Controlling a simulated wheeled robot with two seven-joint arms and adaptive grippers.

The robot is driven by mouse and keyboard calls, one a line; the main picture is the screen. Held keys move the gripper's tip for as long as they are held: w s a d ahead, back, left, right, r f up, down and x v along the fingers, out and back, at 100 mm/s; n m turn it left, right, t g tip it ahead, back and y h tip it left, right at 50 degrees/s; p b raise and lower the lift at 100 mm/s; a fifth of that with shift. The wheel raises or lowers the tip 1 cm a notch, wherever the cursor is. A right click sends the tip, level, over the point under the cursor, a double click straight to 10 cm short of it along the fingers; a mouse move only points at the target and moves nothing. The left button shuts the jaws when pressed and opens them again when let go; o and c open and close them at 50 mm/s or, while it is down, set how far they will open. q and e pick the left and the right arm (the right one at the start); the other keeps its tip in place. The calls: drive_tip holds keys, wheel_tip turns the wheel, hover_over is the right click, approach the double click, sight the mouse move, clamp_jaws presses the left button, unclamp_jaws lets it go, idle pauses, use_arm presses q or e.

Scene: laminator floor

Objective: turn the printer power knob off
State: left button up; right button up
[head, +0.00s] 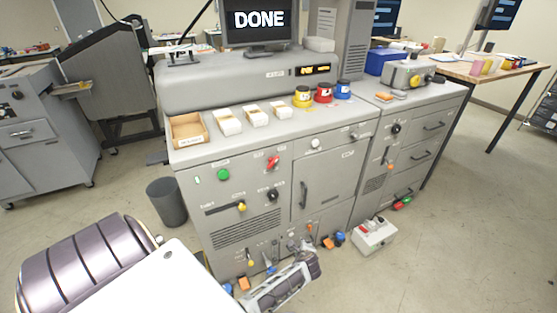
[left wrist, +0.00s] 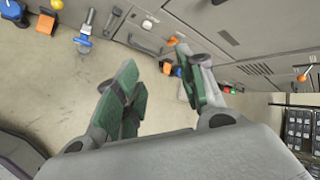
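The grey printer-like machine (head: 330,150) stands in the middle of the head view. Its front carries a red knob (head: 272,162), a green button (head: 223,174), a black knob (head: 273,195) and a yellow-handled slider (head: 242,207). A black dial (head: 396,128) is on the unit to the right. Labels are too small to read, so I cannot tell which is the power knob. My left arm's end (head: 285,285) is low before the machine. In the left wrist view my left gripper (left wrist: 155,62) is open, its green-padded fingers apart, with nothing held. My right gripper is not in view.
A screen (head: 259,20) reads DONE. Small levers and orange and blue pieces are at the machine's foot. A white box with buttons (head: 374,237) stands on the floor at the right. A dark bin (head: 167,201) stands left of the machine. Floor is clear at the lower right.

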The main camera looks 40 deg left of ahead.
use_arm(q)
drive_tip(key=a+r+m+y+p, duration=0.1)
drive_tip(key=a+r+m+y, duration=0.2)
drive_tip(key=r, duration=0.7)
drive_tip(key=w+a+r+m+y+p, duration=0.1)
drive_tip(key=a+r+m+y+p, duration=0.1)
drive_tip(key=r+m, duration=0.6)
drive_tip(key=w+a+r+m+y+p, duration=0.1)
drive_tip(key=a+r+m+y, duration=0.3)
drive_tip(key=r, duration=0.9)
drive_tip(key=shift+w+a+m+y, duration=0.2)
drive_tip(key=shift+w+m+y, duration=0.05)
drive_tip(key=shift+m+y, duration=0.65)
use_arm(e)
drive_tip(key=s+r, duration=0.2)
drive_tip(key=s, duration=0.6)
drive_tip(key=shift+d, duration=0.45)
use_arm(q)
drive_tip(key=shift+r, duration=0.1)
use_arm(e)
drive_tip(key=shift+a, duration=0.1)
